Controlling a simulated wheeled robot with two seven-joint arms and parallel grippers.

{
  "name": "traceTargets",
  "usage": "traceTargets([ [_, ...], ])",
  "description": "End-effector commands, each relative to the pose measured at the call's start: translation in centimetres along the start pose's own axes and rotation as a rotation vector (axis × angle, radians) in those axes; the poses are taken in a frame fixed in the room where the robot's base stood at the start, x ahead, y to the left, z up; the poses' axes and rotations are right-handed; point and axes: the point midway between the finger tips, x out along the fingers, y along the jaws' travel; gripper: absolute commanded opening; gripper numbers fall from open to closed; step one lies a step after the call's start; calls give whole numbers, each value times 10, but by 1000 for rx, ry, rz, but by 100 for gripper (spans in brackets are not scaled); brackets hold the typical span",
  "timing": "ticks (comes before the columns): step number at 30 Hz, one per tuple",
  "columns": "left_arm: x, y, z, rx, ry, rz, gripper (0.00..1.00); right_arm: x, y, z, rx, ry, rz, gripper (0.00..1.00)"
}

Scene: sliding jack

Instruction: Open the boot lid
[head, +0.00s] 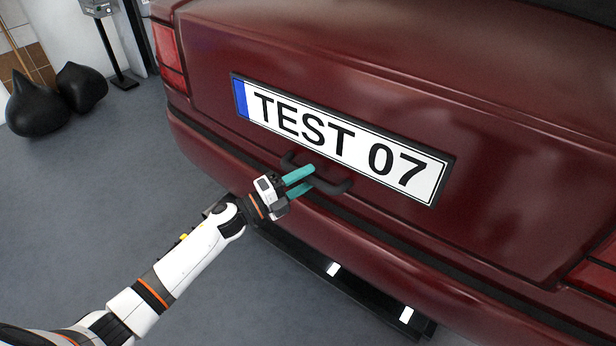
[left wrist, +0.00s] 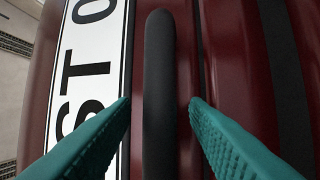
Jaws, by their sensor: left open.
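The boot lid (head: 480,130) of a dark red car is down and fills much of the head view. A black bar handle (head: 334,187) sits on it just below the number plate. My left gripper (head: 306,180) is at the handle, with its teal fingers pointing at the car. In the left wrist view the fingers are open, and the handle (left wrist: 159,90) runs upright in the gap between them, with space on both sides. I cannot tell how deep the fingers reach around it. My right gripper is not in view.
The number plate (head: 340,137) reads "TEST 07" and lies right above the handle. The bumper (head: 400,255) juts out below, with a black platform (head: 345,280) under it. Black bags (head: 42,104) lie far left. Grey floor (head: 90,220) is clear.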

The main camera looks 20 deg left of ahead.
Motion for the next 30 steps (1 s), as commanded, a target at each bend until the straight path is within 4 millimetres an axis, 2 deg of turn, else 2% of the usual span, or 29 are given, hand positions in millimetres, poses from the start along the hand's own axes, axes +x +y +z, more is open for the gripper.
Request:
traceTargets([
  [4,11,0,0,-2,1,0,41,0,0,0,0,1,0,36],
  [13,12,0,0,-2,1,-1,41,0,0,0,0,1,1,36],
  [21,12,0,0,-1,1,-1,0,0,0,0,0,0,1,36],
  [30,12,2,0,-2,1,-3,0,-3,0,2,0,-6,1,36],
])
